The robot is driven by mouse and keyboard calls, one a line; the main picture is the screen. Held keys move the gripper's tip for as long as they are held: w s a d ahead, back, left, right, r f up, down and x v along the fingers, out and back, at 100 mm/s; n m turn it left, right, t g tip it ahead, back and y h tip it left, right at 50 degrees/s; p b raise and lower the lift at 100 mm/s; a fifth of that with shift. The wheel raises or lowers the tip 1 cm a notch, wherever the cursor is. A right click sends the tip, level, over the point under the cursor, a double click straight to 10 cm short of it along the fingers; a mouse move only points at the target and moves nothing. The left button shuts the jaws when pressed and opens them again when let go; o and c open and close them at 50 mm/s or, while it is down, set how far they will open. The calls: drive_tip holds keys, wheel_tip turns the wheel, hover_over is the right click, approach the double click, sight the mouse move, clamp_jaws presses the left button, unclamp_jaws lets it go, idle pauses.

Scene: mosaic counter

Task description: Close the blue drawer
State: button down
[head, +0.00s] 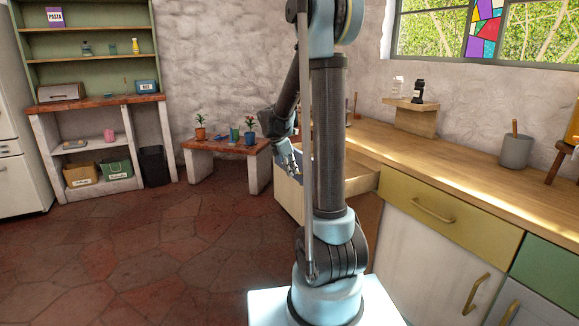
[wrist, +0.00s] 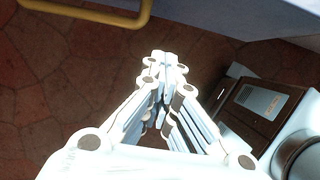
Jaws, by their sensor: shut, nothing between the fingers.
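A pulled-out drawer (head: 289,197) stands out from the counter in the head view, partly hidden behind my arm. Its side looks cream there, and its front face cannot be made out. In the wrist view a blue-grey panel (wrist: 225,14) fills the top edge, with a yellow bar handle (wrist: 137,20) at its left. My gripper (head: 296,172) is beside the outer end of the pulled-out drawer in the head view. In the wrist view my gripper (wrist: 165,60) has its fingertips together and empty, below the panel. I cannot tell whether it touches the drawer.
The wooden counter (head: 460,152) runs along the right, with a yellow drawer (head: 412,198) and a green drawer (head: 553,270) shut below it. A low bench (head: 223,146) with potted plants stands behind my gripper. The tiled floor (head: 160,240) at left is clear.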

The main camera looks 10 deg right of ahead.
sight(303, 176)
drive_tip(key=d+f, duration=0.1)
drive_tip(key=w+d+f, duration=0.1)
drive_tip(key=d+f, duration=0.2)
drive_tip(key=d, duration=0.1)
drive_tip(key=shift+w+d+f, duration=0.15)
drive_tip(key=shift+w+d, duration=0.1)
drive_tip(key=shift+w, duration=0.1)
idle(0.3)
